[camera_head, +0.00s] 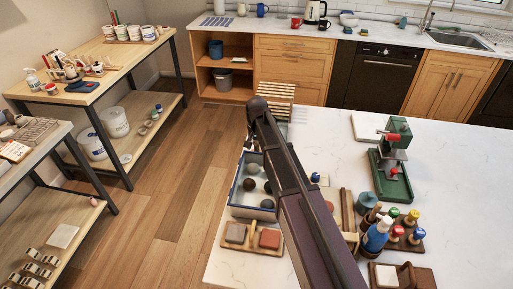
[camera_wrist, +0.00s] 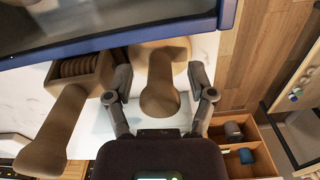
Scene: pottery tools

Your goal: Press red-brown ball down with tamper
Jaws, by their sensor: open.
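A wooden tool with a rounded handle and a wider base, likely the tamper (camera_wrist: 160,95), stands on the white counter in the wrist view. My gripper (camera_wrist: 159,97) is open, with one finger on each side of its handle; I cannot tell whether either touches it. In the head view my arm hides the tamper and most of the gripper. A blue-rimmed tray (camera_head: 233,194) holds several dark and grey balls, one of them dark brown (camera_head: 249,184). I cannot clearly make out a red-brown ball. The tray's blue rim (camera_wrist: 120,35) crosses the wrist view's top.
A green press (camera_head: 393,178) and bottles (camera_head: 376,236) stand right.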

